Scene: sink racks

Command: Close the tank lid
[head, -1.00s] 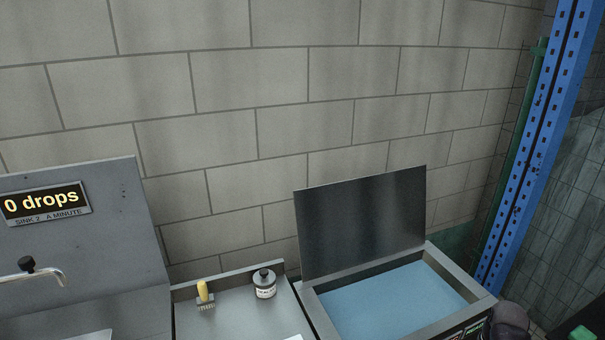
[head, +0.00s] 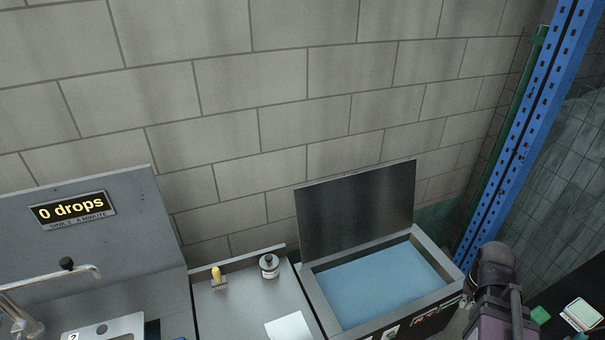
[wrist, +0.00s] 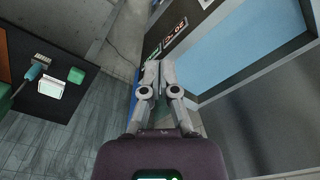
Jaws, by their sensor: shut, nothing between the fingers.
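The tank (head: 437,296) is a grey box with blue liquid inside, at the lower right of the head view. Its dark flat lid (head: 357,208) stands upright, tilted up at the back edge near the wall. In the wrist view the tank's rim (wrist: 204,99) and blue surface lie at the upper right, with the lid (wrist: 268,125) below them. My gripper (wrist: 160,64) is shut and empty, beside the tank's labelled front panel. In the head view my arm is at the tank's right, and the fingertips are not visible there.
Left of the tank, a counter holds a yellow-handled brush (head: 218,278), a dark-capped bottle (head: 269,266) and a white sheet (head: 289,327). A sink with a tap (head: 67,268) is further left. A blue rack post (head: 520,140) stands at the right. A dark table (wrist: 60,80) holds small items.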

